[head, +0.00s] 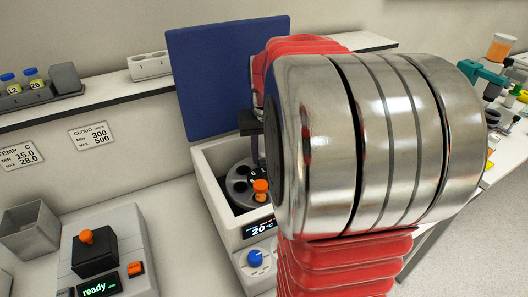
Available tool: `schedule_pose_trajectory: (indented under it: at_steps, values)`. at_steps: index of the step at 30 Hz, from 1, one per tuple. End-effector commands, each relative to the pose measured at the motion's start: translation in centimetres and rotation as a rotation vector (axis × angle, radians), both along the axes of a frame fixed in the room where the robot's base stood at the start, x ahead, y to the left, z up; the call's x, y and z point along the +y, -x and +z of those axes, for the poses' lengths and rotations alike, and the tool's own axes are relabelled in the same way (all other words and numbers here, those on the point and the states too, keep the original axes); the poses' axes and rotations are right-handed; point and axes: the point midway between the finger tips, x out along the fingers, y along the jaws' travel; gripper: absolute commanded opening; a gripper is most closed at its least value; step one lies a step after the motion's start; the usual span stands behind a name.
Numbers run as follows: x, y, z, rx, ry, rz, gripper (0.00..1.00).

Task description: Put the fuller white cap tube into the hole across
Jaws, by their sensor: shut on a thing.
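The centrifuge (209,158) stands in the middle with its blue lid (222,78) raised. Its dark rotor (239,202) has several numbered holes. A tube with an orange cap (261,187) sits in the near right part of the rotor. My gripper (256,145) shows only as a dark sliver over the back of the rotor, left of my large arm joint. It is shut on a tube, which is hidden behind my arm. I cannot see a white cap or a fill level. The right side of the rotor is hidden too.
A device (105,262) with an orange knob and a "ready" display stands at the lower left, beside a grey open box (30,230). A shelf at the upper left holds a dark rack (40,97) with blue-capped vials. Several lab items crowd the right bench.

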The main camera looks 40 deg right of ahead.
Motion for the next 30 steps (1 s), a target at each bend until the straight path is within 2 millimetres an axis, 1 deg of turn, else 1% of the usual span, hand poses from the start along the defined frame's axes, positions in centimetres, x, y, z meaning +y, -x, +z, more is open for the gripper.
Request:
schedule_pose_trajectory:
  at_steps: [13,14,15,22,30]
  values:
    - [0.03,0.03,-0.56,0.002,-0.001,0.000,0.04]
    - [0.03,0.02,-0.57,0.002,-0.001,0.000,0.29]
    - [0.03,0.03,-0.59,0.003,-0.002,0.000,0.32]
    - [-0.04,0.11,-0.70,0.005,-0.001,0.001,0.48]
    - [-0.17,0.23,-0.83,0.008,0.001,0.000,0.49]
